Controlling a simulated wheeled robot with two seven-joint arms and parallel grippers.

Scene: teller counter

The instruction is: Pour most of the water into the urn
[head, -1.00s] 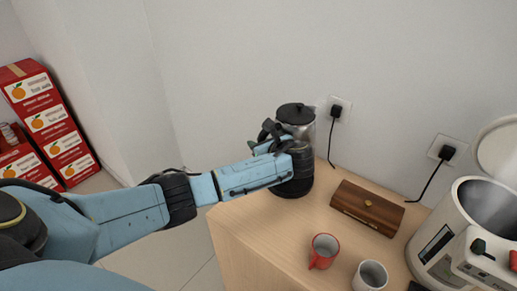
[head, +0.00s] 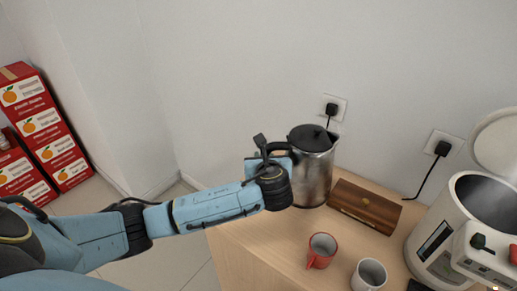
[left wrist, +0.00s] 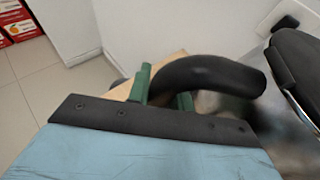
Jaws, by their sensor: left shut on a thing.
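A steel kettle (head: 314,172) with a black lid and black handle is upright over the back left of the wooden counter. My left gripper (head: 280,158) is shut on its handle from the left. In the left wrist view the green fingers of the gripper (left wrist: 165,92) are around the black handle (left wrist: 205,74), with the kettle's lid (left wrist: 300,65) at the right edge. The white urn (head: 432,240) stands at the right with its lid (head: 497,148) raised and its mouth open. The water inside the kettle is hidden. My right gripper is not in view.
A brown wooden box (head: 366,208) lies between the kettle and the urn. A red mug (head: 320,253) and a white mug (head: 367,278) stand at the front. Plugs and cords (head: 437,160) hang on the back wall. Red cartons (head: 45,130) are stacked at far left.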

